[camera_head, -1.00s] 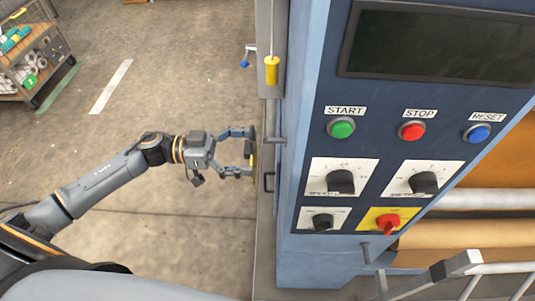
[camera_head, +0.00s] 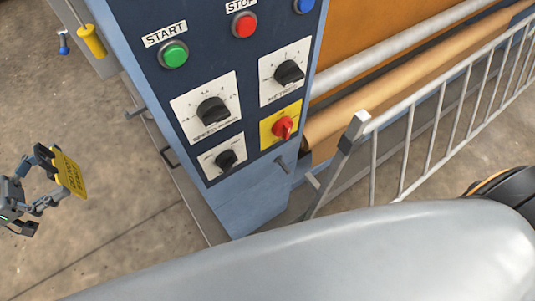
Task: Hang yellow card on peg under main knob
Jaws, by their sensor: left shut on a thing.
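The yellow card (camera_head: 69,174) with dark printed text is at the left edge, in my left gripper (camera_head: 56,180). The gripper is shut on it and holds it left of the press cabinet, over the floor, apart from the cabinet. The red main knob (camera_head: 283,127) sits on a yellow plate at the lower right of the panel. A grey peg (camera_head: 281,163) sticks out of the blue cabinet just below this plate, with nothing hanging on it. My right gripper is not in view.
The blue press panel (camera_head: 208,63) has buttons and black dials. Handles stick out from its left side, near a yellow-handled tool (camera_head: 91,40). A grey railing (camera_head: 424,126) stands right of the peg, before the rollers (camera_head: 385,95). Floor at left is clear.

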